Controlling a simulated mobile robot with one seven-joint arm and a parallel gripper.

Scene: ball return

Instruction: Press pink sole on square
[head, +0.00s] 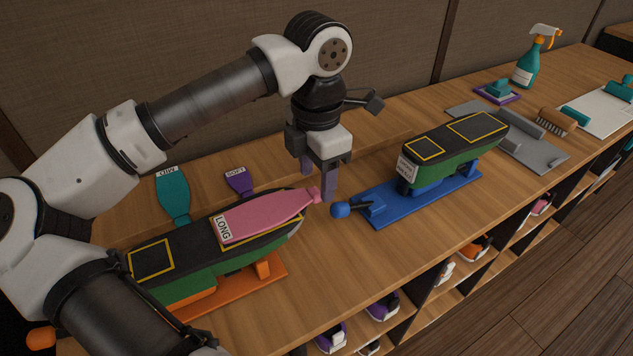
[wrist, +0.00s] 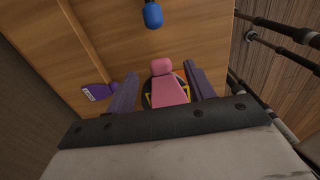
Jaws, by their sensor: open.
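The pink sole (head: 268,215), with a tag reading LONG, lies on the dark top of the green and orange stand (head: 215,262), over one of its yellow square outlines. A second yellow square (head: 152,257) on that top is bare. My gripper (head: 321,184) is open at the sole's narrow right end. In the wrist view the sole (wrist: 168,85) shows between the two open fingers (wrist: 160,92), its rounded tip towards the blue knob. I cannot tell from these views whether the fingers touch it.
A teal sole (head: 173,195) and a purple sole (head: 239,182) lie behind the stand. A second stand with a blue base (head: 425,192) and blue knob (head: 340,209) is to the right. A spray bottle (head: 528,65), brush (head: 556,120) and grey tray (head: 535,150) sit farther right. Shoes fill shelves below.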

